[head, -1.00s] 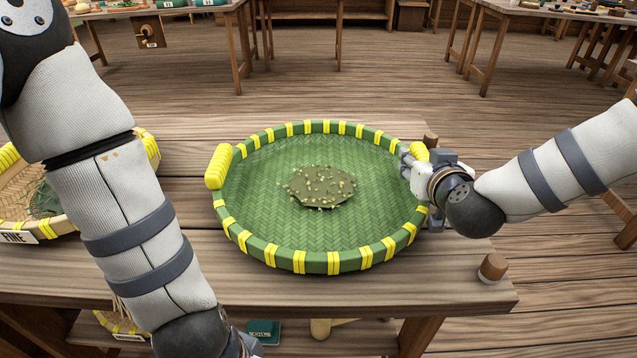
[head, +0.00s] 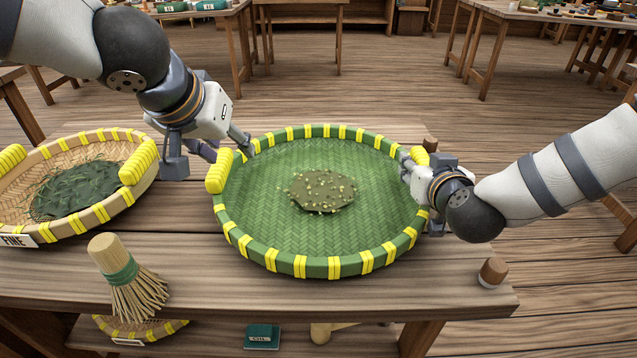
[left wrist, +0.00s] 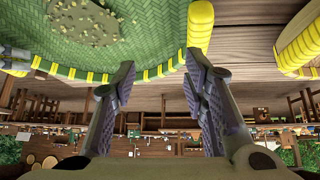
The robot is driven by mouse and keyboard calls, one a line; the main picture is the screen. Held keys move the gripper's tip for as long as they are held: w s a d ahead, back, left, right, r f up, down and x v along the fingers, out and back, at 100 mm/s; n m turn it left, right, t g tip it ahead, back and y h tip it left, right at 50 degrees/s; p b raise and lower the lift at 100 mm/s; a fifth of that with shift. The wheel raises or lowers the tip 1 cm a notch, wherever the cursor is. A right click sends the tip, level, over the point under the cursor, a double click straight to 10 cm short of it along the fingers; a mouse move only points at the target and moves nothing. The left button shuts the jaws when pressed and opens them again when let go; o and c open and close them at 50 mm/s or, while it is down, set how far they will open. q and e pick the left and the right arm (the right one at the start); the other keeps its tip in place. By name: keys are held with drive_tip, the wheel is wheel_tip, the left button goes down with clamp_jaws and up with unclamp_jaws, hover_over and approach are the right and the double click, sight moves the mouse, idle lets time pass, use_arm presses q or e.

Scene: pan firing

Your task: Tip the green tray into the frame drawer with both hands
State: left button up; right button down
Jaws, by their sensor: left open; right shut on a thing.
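The green tray (head: 290,232), round and woven with yellow bindings, lies on the wooden table with a dark leafy pile with yellow bits (head: 322,191) in its middle. My right gripper (head: 408,168) is shut on the tray's right yellow handle (head: 420,156), partly hiding it. My left gripper (head: 230,143) is open at the tray's left yellow handle (head: 218,171). In the left wrist view its open fingers (left wrist: 162,85) point toward that handle (left wrist: 200,25), which lies just past the right finger's tip. I cannot make out the frame drawer.
A tan tray (head: 100,212) labelled FINE, holding dark leaves, stands left on the table. A straw brush (head: 130,285) stands at the front left, and a wooden peg (head: 492,272) at the front right. A lower shelf holds another tan tray (head: 140,330).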

use_arm(q)
drive_tip(key=n+y, duration=0.1)
approach(213, 166)
drive_tip(key=w+f, duration=0.1)
use_arm(e)
drive_tip(key=shift+f, duration=0.15)
use_arm(q)
drive_tip(key=shift+g, duration=0.3)
drive_tip(key=x, duration=1)
drive_tip(key=shift+w+f, duration=0.1)
drive_tip(key=shift+w, duration=0.1)
drive_tip(key=shift+w+f, duration=0.3)
drive_tip(key=shift+f, duration=0.3)
use_arm(e)
drive_tip(key=shift+s, duration=0.1)
